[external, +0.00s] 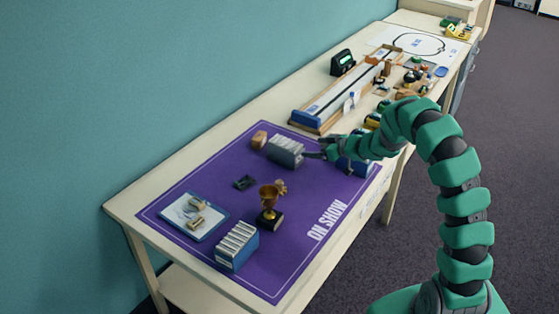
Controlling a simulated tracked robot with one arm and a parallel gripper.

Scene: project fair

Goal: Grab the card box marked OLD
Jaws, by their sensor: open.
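Three card boxes stand on the purple mat (215,175); I cannot read a mark OLD on any of them. A grey card box (285,152) is near the mat's far end. A blue card box with pale cards (237,247) is at the near front edge. Another blue box (357,168) is partly hidden behind my arm at the right edge. My gripper (309,154) is open, just right of the grey box. I cannot tell whether it touches the box.
A gold trophy (269,205), a small dark item (244,182), a tray with small parts (195,216) and a brown block (259,139) are on the mat. A long wooden track (345,95) lies beyond. Bare mat lies between the grey box and the trophy.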

